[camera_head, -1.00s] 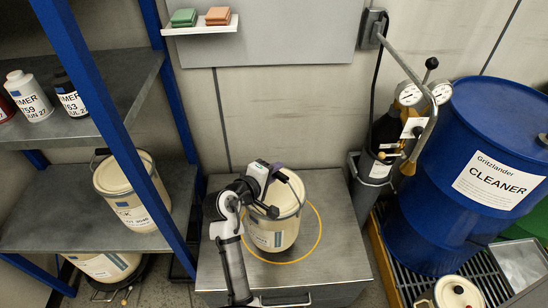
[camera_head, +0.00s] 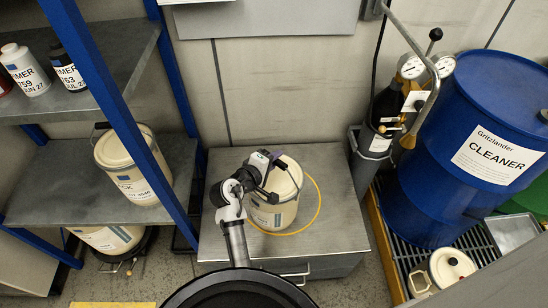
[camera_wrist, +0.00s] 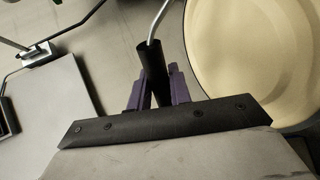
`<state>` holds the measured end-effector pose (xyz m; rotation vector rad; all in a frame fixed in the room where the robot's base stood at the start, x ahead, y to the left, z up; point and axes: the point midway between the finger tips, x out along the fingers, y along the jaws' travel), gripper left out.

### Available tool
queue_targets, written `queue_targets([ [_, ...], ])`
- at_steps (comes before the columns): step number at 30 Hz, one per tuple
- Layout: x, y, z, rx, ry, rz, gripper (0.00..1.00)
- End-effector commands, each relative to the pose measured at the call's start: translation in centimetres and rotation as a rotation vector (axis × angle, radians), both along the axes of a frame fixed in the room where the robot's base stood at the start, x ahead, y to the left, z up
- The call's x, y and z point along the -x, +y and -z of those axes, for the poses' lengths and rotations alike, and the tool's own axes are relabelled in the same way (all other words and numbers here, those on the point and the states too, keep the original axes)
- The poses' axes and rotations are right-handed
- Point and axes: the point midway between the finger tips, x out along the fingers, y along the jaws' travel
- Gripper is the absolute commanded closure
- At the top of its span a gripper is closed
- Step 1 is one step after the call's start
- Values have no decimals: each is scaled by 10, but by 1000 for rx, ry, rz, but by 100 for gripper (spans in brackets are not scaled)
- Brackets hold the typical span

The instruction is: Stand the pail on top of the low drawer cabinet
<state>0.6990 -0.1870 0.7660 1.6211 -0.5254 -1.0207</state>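The cream pail (camera_head: 276,207) with a pale lid stands upright on the grey top of the low drawer cabinet (camera_head: 336,228), inside a yellow ring (camera_head: 319,199) on that top. My gripper (camera_head: 268,163) is at the upper left of the pail, above its rim. In the wrist view my gripper's purple fingers (camera_wrist: 158,92) are shut on the black grip of the pail's wire handle (camera_wrist: 153,65), which is raised. The pail's lid (camera_wrist: 255,55) fills the right of that view. My wrist hides part of the pail's left side.
A blue-post shelf (camera_head: 115,110) at left holds another pail (camera_head: 133,170) and bottles; one more pail (camera_head: 110,238) sits below. A gas cylinder stand (camera_head: 372,140) and blue drum (camera_head: 465,150) are close at right. The cabinet's front drawer handle (camera_head: 295,271) faces me.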

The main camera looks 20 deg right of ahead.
Motion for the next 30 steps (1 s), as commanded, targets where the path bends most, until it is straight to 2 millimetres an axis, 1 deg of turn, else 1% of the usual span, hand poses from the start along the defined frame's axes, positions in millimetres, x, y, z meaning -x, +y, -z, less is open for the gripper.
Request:
queue_targets([
  [1,0,0,0,0,0,0,74],
  [4,0,0,0,1,-1,0,61],
  [5,0,0,0,1,-1,0,59],
  [12,0,0,0,1,-1,0,59],
  [16,3,6,-2,1,-2,-2,59],
  [20,14,22,-8,0,-1,-3,59],
  [27,41,62,-26,0,-2,-5,59],
  [30,51,75,-33,0,-1,-3,59],
])
